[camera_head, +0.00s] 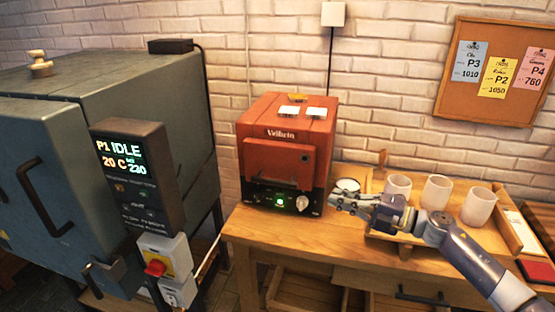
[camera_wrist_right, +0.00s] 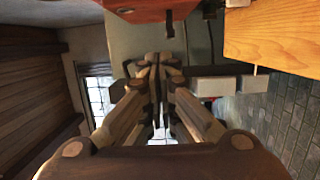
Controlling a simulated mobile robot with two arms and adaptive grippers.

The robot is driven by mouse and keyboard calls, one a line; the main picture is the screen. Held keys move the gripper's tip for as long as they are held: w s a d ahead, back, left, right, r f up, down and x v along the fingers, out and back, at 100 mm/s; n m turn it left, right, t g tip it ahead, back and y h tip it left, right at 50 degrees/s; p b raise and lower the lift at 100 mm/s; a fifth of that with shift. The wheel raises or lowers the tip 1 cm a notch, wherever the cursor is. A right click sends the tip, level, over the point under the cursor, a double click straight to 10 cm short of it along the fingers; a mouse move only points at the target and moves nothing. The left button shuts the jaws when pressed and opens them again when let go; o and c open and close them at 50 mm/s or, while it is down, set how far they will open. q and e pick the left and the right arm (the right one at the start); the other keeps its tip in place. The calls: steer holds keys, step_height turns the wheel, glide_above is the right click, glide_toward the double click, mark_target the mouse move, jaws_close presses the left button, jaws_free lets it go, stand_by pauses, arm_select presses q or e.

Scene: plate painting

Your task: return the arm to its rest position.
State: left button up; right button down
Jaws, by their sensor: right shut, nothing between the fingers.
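My right gripper (camera_head: 345,198) reaches in from the lower right in the head view, over the wooden table and in front of the red kiln's right side. Its fingers are shut with nothing between them. The right wrist view shows the closed fingers (camera_wrist_right: 156,75) pointing away from the camera, with a piece of the wooden table (camera_wrist_right: 275,35) at upper right. My right arm (camera_head: 465,250) runs from the lower right corner to the gripper. My left gripper is not in view.
The small red kiln (camera_head: 270,158) stands on the wooden table (camera_head: 262,228). Several white cups (camera_head: 436,192) stand on a tray right of the gripper, close to my arm. A large grey kiln (camera_head: 90,90) with a control panel (camera_head: 140,180) fills the left. A cork board (camera_head: 500,70) hangs behind.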

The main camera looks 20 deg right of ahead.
steer(key=s+a+f+m+h, duration=0.2)
steer(key=s+f+m+h, duration=0.2)
steer(key=f+m+h, duration=0.45)
steer(key=s+a+f+m+h, duration=0.35)
steer(key=f+m+h, duration=0.2)
steer(key=m, duration=0.55)
steer(key=s+a+f+m+g+y, duration=0.15)
steer(key=s+a+f+g, duration=0.35)
steer(key=s, duration=0.7)
steer(key=s+a+f+m+g+y, duration=0.1)
steer(key=s+a+f+m+g, duration=0.3)
steer(key=s, duration=0.8)
step_height(320, 180, down, 26)
steer(key=s+g, duration=0.2)
steer(key=s+d+f+n+g, duration=0.1)
steer(key=s+d+f, duration=0.2)
steer(key=s+f, duration=1.3)
steer(key=shift+s, duration=0.4)
